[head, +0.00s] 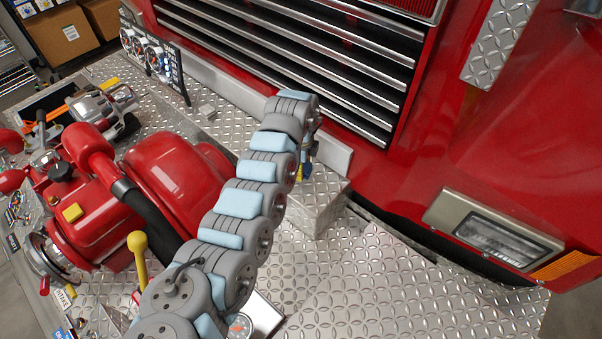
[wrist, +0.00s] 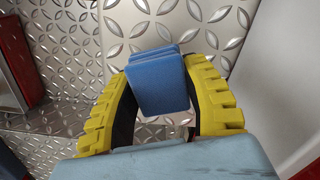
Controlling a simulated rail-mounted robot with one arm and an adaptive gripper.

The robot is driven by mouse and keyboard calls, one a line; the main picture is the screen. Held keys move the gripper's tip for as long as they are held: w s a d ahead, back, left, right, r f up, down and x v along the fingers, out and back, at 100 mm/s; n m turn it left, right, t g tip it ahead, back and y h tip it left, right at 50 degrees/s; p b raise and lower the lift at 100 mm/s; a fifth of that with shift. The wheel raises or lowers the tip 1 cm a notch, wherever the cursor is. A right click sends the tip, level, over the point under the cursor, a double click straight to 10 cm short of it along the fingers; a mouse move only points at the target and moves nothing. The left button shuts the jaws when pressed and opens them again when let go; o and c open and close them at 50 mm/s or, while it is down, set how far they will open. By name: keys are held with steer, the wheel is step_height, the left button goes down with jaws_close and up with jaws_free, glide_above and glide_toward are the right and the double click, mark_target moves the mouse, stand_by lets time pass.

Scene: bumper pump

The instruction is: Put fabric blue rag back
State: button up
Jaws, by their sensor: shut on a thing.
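The blue rag (wrist: 158,82) is a folded blue cloth block in the wrist view, held between the two yellow-edged fingers of my gripper (wrist: 160,95). My gripper is shut on it. Diamond-plate metal lies behind the rag, and I cannot tell whether the rag touches it. In the head view my arm reaches toward the red truck front, and my gripper is mostly hidden behind the arm's end. Only a small blue and yellow bit (head: 306,168) shows there, beside a raised diamond-plate step.
The raised diamond-plate step (head: 318,205) stands by the truck's front. A red pump (head: 170,180) with a black hose and a yellow-knobbed lever (head: 138,245) is left of my arm. The diamond-plate deck (head: 400,285) at lower right is clear. A gauge panel (head: 150,50) stands at upper left.

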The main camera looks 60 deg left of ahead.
steer(key=shift+w+a+f, duration=0.1)
steer(key=shift+a+f, duration=0.15)
steer(key=shift+f, duration=1.5)
steer(key=shift+f, duration=0.15)
steer(key=o, duration=1.1)
steer(key=shift+c, duration=0.2)
step_height(320, 180, up, 12)
steer(key=shift+r, duration=0.15)
